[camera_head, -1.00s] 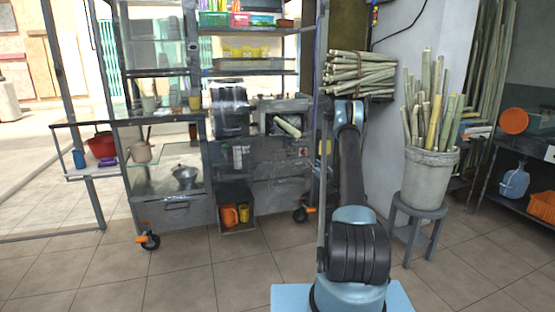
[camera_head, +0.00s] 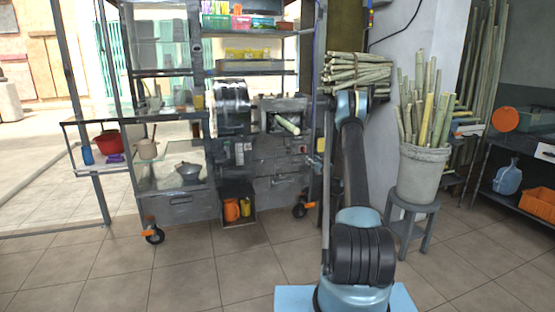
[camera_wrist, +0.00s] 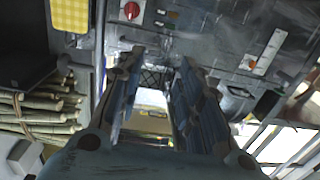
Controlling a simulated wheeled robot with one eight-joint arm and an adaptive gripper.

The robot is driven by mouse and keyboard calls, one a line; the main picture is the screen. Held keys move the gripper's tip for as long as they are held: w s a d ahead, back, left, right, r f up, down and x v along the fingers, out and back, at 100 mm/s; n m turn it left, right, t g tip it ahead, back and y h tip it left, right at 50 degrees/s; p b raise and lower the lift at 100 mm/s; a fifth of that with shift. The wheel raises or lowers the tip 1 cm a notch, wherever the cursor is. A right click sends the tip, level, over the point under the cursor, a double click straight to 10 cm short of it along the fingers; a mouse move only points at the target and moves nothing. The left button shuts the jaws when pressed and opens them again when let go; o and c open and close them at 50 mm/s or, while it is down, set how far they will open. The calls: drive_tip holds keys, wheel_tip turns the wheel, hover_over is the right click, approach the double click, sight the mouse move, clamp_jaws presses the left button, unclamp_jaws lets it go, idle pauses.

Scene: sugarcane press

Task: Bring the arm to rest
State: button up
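My gripper (camera_wrist: 156,72) shows in the wrist view with its two dark fingers apart. Nothing is visible between them except background, including a bright yellowish patch behind. In the head view my arm stands upright right of centre, and my gripper cannot be made out there. A pale green cane piece (camera_head: 287,124) sticks out of the grey press (camera_head: 270,108) on the cart, apart from my arm.
The metal cart (camera_head: 178,206) stands ahead to the left. A bundle of canes (camera_head: 358,72) lies behind the top of my arm. A bucket of canes (camera_head: 424,174) stands on a stool (camera_head: 413,209) at right. Tiled floor (camera_head: 95,270) is clear at front left.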

drive_tip(key=s+a+r+n+g+y, duration=0.1)
drive_tip(key=s+a+r+g, duration=0.3)
drive_tip(key=s+r, duration=0.5)
drive_tip(key=s+a+r+g, duration=0.1)
drive_tip(key=s+a+r, duration=0.4)
drive_tip(key=s+r, duration=0.4)
drive_tip(key=s+a+r+g, duration=0.2)
drive_tip(key=s+r+g, duration=0.1)
drive_tip(key=s, duration=0.9)
drive_tip(key=s+d+f+m+g+h, duration=0.2)
drive_tip(key=s+g+h, duration=0.1)
drive_tip(key=s, duration=2)
drive_tip(key=s+d+f+m+g+h, duration=0.1)
drive_tip(key=s+d+f, duration=0.1)
drive_tip(key=s, duration=0.5)
drive_tip(key=s+d+f+m+g+h, duration=0.1)
drive_tip(key=s+d+f+h, duration=0.1)
drive_tip(key=s+f, duration=0.3)
drive_tip(key=s+d+f+m+g+h, duration=0.1)
drive_tip(key=s+d+f, duration=0.2)
drive_tip(key=s, duration=0.8)
drive_tip(key=shift+f, duration=0.15)
drive_tip(key=shift+w+f, duration=0.2)
drive_tip(key=shift+w, duration=0.25)
